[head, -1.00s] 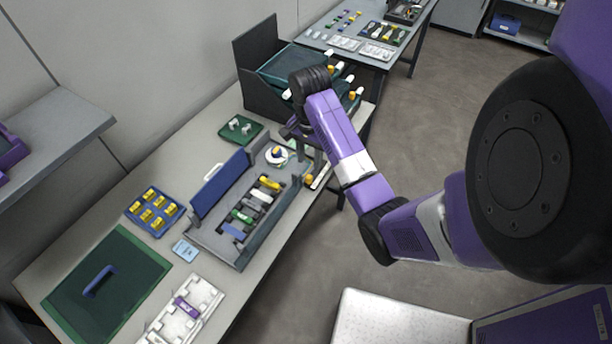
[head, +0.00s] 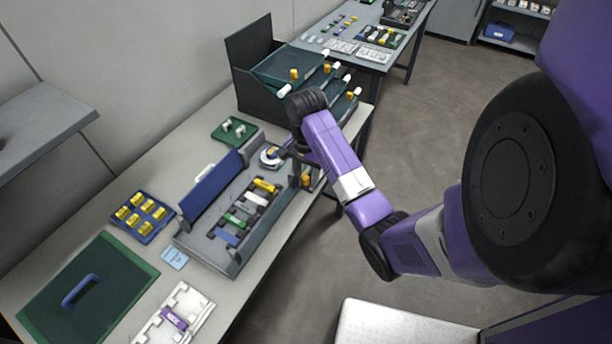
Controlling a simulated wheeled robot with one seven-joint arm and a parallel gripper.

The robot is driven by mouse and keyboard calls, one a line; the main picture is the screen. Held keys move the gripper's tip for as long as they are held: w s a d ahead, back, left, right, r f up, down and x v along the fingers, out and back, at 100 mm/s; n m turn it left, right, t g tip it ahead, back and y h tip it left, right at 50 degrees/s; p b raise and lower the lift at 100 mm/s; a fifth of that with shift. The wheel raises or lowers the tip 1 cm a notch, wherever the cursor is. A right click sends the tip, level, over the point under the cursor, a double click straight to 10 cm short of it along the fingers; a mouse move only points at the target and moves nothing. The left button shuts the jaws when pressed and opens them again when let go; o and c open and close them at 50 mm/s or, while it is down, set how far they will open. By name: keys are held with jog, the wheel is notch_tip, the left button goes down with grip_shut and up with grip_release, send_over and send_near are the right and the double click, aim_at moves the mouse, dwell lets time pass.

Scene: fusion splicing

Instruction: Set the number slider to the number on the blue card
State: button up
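A small light blue card (head: 174,258) lies on the table left of the grey open case; its print is too small to read. A white slotted plate with a purple block (head: 174,318) lies at the table's front; I cannot tell if it is the number slider. The grey case (head: 222,256) holds a row of coloured pieces, with a yellow one (head: 265,186) towards its far end. My gripper (head: 282,153) is at the case's far end, beside a round white item (head: 270,157). Its fingers are too small and partly hidden to show whether they are open or touching it.
A dark drawer rack (head: 262,98) stands behind my wrist. A green tray (head: 235,131), a blue tray of yellow pieces (head: 143,214) and a green mat with a blue handle (head: 88,295) occupy the table. The case's raised blue lid (head: 212,187) stands along its left side.

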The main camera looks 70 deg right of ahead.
jog(key=shift+c, duration=0.5)
grip_shut()
jog(key=shift+d, duration=0.1)
dwell(0.8)
